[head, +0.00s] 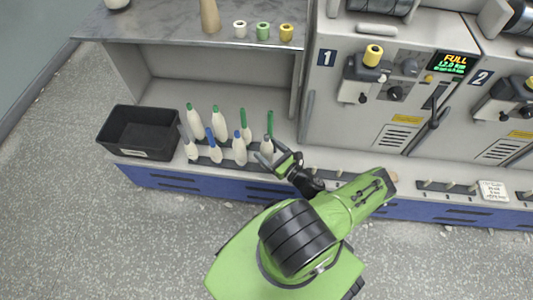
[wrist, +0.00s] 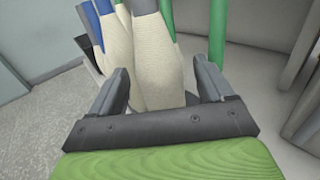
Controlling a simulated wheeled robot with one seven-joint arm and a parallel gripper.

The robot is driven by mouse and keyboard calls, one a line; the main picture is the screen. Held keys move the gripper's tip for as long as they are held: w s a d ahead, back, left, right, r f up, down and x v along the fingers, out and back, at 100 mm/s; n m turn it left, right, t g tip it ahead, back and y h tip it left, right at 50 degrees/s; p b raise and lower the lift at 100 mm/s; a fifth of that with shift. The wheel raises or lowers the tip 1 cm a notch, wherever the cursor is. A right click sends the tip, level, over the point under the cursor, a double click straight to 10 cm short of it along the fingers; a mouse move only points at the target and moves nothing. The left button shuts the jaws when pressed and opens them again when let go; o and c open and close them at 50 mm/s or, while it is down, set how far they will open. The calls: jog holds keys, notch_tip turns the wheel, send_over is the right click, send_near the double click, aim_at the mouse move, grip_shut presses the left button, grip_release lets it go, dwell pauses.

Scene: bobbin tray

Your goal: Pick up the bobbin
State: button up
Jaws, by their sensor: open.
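A cream bobbin with a grey top (head: 266,148) stands at the right end of the front row on the low ledge. In the wrist view the cream bobbin (wrist: 152,65) stands between the two fingers. My gripper (head: 276,154) is open at this bobbin, one finger on each side; it also shows in the wrist view (wrist: 162,82). I cannot tell whether a finger touches it. Other cream bobbins with blue tops (head: 239,150), green tops (head: 218,127) and a grey top (head: 188,148) stand to the left. The bobbin's foot is hidden in the wrist view.
Bare green tubes (head: 245,125) stand behind the front row, one close behind the gripper. A black bin (head: 142,133) sits at the left end of the ledge. The machine front (head: 340,130) rises to the right. Small spools (head: 263,31) stand on the upper shelf.

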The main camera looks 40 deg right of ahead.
jog(key=w, duration=0.3)
jog(key=shift+w+f, duration=0.1)
jog(key=shift+f, duration=0.05)
jog(key=c, duration=1)
jog(key=shift+c, duration=0.5)
